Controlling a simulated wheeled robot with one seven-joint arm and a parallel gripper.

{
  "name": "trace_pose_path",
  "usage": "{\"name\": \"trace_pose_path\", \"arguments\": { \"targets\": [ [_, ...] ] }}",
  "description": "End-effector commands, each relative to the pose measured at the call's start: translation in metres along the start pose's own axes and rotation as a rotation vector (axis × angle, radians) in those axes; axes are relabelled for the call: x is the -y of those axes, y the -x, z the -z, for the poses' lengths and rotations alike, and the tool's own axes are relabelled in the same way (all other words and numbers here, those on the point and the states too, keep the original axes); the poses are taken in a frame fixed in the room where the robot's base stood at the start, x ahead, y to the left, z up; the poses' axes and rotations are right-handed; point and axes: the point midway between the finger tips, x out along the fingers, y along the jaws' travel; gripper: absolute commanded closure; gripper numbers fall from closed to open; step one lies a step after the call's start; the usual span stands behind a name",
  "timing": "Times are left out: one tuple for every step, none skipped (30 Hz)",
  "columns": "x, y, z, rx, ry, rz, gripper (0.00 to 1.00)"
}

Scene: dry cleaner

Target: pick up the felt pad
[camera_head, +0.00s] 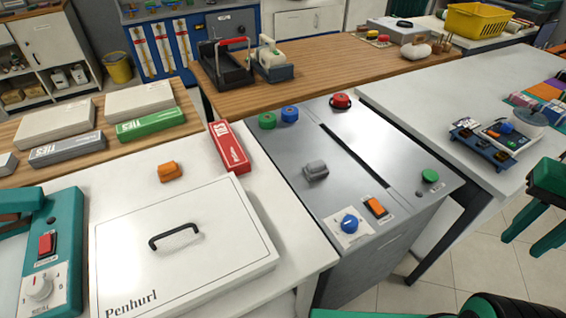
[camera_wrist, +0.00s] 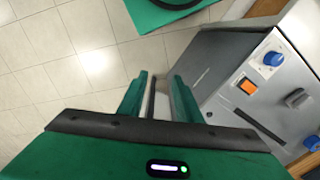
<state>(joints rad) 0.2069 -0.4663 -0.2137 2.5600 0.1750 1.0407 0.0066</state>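No thing is plainly marked as the felt pad. A small dark grey block (camera_head: 315,170) with a rounded raised top lies on the grey machine top (camera_head: 300,195) and could be it; it also shows in the wrist view (camera_wrist: 297,99). A similar orange block (camera_head: 170,172) lies on the white counter at left. My green gripper (camera_head: 521,245) hangs over the floor at the right in the head view, well away from both blocks. In the wrist view its two fingers (camera_wrist: 157,100) are apart with nothing between them.
Around the grey block are a blue knob (camera_head: 349,223), an orange switch (camera_head: 376,207), and red, green and blue round pieces. A red box (camera_head: 229,146) and a white lidded press (camera_head: 180,250) stand left. A white table (camera_head: 430,95) stands right, with small devices on it.

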Motion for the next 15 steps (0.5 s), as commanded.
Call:
{"name": "trace_pose_path", "arguments": {
  "targets": [
    [-0.0001, 0.0, -0.0001, 0.0, 0.0, 0.0, 0.69],
    [-0.0001, 0.0, -0.0001, 0.0, 0.0, 0.0, 0.69],
    [-0.0002, 0.0, 0.0, 0.0, -0.001, 0.0, 0.69],
    [-0.0002, 0.0, 0.0, 0.0, -0.001, 0.0, 0.69],
    [-0.0002, 0.0001, -0.0001, 0.0, -0.001, 0.0, 0.69],
    [-0.0002, 0.0001, -0.0001, 0.0, -0.001, 0.0, 0.69],
    [-0.0002, 0.0, -0.0001, 0.0, -0.001, 0.0, 0.69],
    [-0.0002, 0.0, -0.0001, 0.0, -0.001, 0.0, 0.69],
    [-0.0002, 0.0, -0.0001, 0.0, -0.001, 0.0, 0.69],
    [-0.0002, 0.0, -0.0001, 0.0, -0.001, 0.0, 0.69],
    [-0.0002, 0.0, -0.0001, 0.0, -0.001, 0.0, 0.69],
    [0.0, 0.0001, 0.0001, 0.0, 0.0, 0.0, 0.59],
    [-0.001, 0.0012, -0.0017, -0.003, 0.003, 0.001, 0.52],
    [-0.0032, 0.0042, -0.0067, -0.013, 0.01, 0.004, 0.45],
    [-0.001, 0.0052, -0.0049, -0.021, 0.024, 0.003, 0.35]
  ]
}}
